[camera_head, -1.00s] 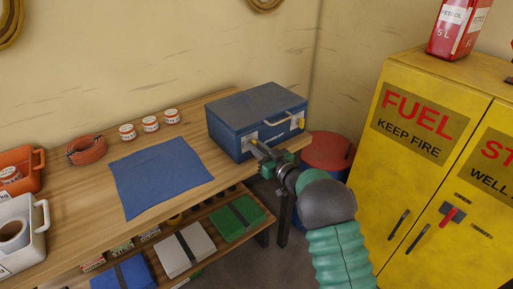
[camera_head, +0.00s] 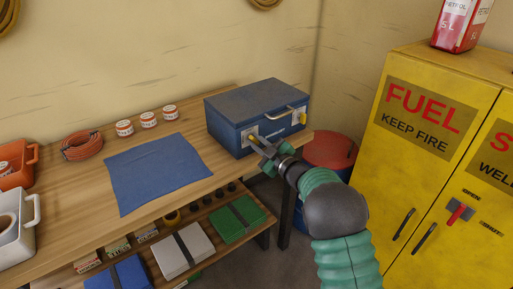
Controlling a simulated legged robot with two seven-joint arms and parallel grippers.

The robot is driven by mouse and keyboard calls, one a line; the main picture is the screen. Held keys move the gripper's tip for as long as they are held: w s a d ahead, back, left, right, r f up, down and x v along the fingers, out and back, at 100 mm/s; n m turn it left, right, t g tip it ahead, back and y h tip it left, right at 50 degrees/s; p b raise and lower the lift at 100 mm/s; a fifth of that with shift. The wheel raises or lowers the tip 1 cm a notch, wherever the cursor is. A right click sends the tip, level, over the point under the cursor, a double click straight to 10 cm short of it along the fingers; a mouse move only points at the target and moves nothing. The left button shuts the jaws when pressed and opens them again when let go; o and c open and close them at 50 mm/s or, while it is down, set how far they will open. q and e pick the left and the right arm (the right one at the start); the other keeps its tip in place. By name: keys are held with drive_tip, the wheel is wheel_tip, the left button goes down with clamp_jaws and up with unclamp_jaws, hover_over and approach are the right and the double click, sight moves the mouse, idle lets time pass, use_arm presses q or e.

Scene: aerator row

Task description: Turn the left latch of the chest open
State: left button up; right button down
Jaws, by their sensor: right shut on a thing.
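The blue chest (camera_head: 245,110) sits closed at the right end of the wooden workbench. A silver handle (camera_head: 279,118) is on its front. The left latch (camera_head: 253,138) is a yellow lever on a pale plate, and the right latch (camera_head: 302,117) is a similar yellow lever. My right gripper (camera_head: 262,147) is at the left latch, shut on its yellow lever; the fingers partly hide the lever, so its exact angle is hard to tell. My left gripper is not in view.
A blue cloth (camera_head: 158,172) lies on the workbench (camera_head: 222,178) left of the chest. A red drum (camera_head: 330,150) and a yellow fuel cabinet (camera_head: 430,150) stand to the right.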

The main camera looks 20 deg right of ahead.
drive_tip(key=n+b, duration=0.6)
drive_tip(key=n, duration=0.1)
drive_tip(key=f+n+b, duration=0.1)
drive_tip(key=n+b, duration=0.2)
drive_tip(key=shift+a+n, duration=0.1)
drive_tip(key=shift+n, duration=0.3)
drive_tip(key=shift+f, duration=0.1)
drive_tip(key=c, duration=1.4)
unclamp_jaws()
drive_tip(key=shift+c, duration=0.2)
drive_tip(key=shift+r, duration=0.2)
drive_tip(key=shift+s, duration=0.1)
drive_tip(key=shift+s+r, duration=0.1)
drive_tip(key=shift+s, duration=0.15)
drive_tip(key=p+v, duration=0.1)
drive_tip(key=v, duration=1.5)
